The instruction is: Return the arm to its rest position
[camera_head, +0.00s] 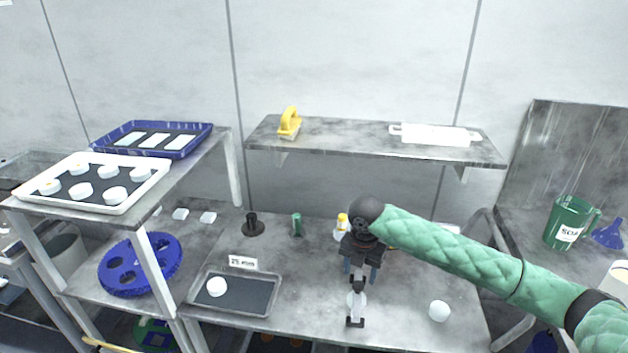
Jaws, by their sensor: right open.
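My right arm, in a green quilted sleeve, reaches in from the right edge over the workbench (300,312). Its black right gripper (356,304) points down above the middle of the bench, with its jaws open. A white round piece (361,299) shows right by the fingers, partly covered by them. I cannot tell whether the fingers touch it. My left gripper is not in view.
A grey tray (262,300) with a white disc (216,287) lies left of the gripper. Another white piece (439,311) lies to the right. A blue perforated platen (140,265) lies at left. Above hang a shelf (350,147) and a raised side rack with trays.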

